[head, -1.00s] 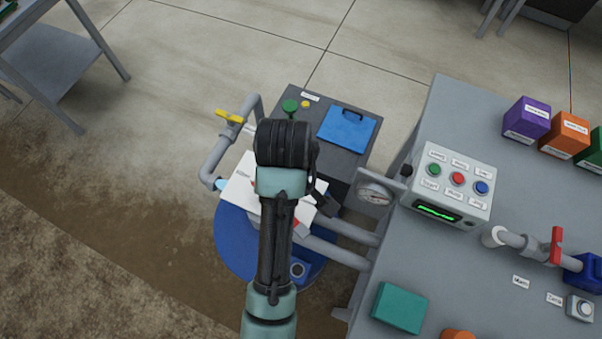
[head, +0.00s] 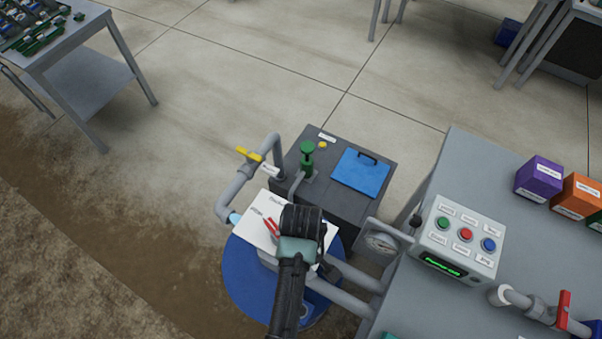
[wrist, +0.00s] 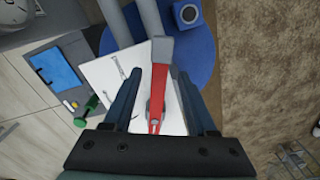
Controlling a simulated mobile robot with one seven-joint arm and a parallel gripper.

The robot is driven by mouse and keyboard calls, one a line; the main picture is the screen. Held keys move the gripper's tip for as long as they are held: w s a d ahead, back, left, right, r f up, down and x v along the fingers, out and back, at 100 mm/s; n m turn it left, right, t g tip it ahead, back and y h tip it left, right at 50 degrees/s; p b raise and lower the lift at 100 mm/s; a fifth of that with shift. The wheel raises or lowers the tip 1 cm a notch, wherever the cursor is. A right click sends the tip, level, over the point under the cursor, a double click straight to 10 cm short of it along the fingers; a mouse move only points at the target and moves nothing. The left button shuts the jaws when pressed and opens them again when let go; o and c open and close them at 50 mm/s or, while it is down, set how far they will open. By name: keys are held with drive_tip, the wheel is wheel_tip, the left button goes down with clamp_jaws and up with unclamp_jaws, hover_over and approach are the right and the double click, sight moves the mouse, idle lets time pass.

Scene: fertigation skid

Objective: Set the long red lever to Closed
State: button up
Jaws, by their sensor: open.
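The long red lever (wrist: 159,95) lies over a white plate (wrist: 105,75) in the wrist view, with its wide end toward the top and its narrow end near my gripper's base. My gripper (wrist: 168,75) is open, with one finger on each side of the lever. I cannot tell whether either finger touches it. In the head view a small red part (head: 271,228) shows on the white plate (head: 262,208), beside my dark wrist, which hides the rest. The plate's lettering is too small to read.
Grey pipes with a yellow handle (head: 248,154) stand to the left. A dark box with a blue lid (head: 361,173) is behind. A gauge (head: 381,243) and a button panel (head: 462,240) are at the right. Another red handle (head: 563,310) is on the bench. A blue drum (head: 240,280) is below.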

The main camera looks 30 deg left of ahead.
drive_tip(key=shift+f, duration=0.65)
clamp_jaws()
idle(1.0)
